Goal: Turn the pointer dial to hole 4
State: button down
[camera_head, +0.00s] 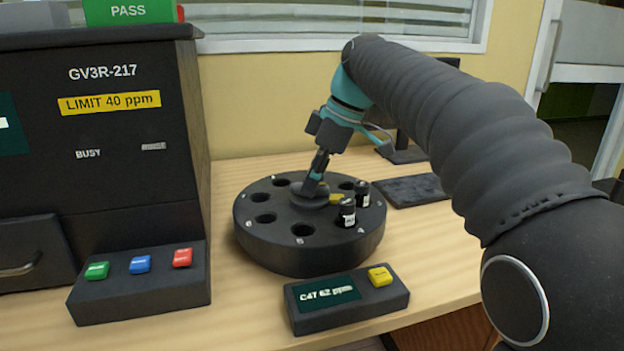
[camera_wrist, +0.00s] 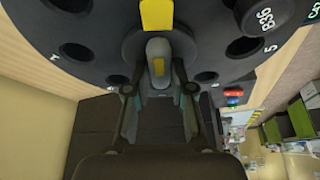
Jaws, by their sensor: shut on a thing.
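A dark round carousel (camera_head: 268,245) with numbered holes stands on the table. At its centre is the pointer dial, whose grey knob shows in the wrist view (camera_wrist: 158,50). The dial's yellow pointer (camera_head: 337,198) points right in the head view, toward the side with two black-capped vials; it also shows at the top of the wrist view (camera_wrist: 157,15). The nearer vial (camera_head: 346,214) stands by a label that looks like 4; the other vial (camera_head: 362,194) is just behind it. My gripper (camera_wrist: 159,88) is shut on the knob from above, one finger each side.
A dark analyser (camera_head: 130,180) with a button panel (camera_head: 140,285) stands at left. A small display box (camera_head: 345,302) with a yellow button lies in front of the carousel. A flat dark pad (camera_head: 412,190) lies to the right. Bare table shows around these.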

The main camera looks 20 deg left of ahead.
jog(key=shift+m, duration=0.3)
jog(key=m+t, duration=0.1)
jog(key=m, duration=0.2)
jog(key=shift+s+m+t, duration=0.15)
jog(key=shift+m+t, duration=0.15)
jog(key=shift+m+t+h+p, duration=0.4)
jog(key=shift+m+t+p, duration=0.4)
jog(key=shift+m, duration=1.4)
jog(key=c, duration=1)
grip_release()
jog(key=v, duration=1.2)
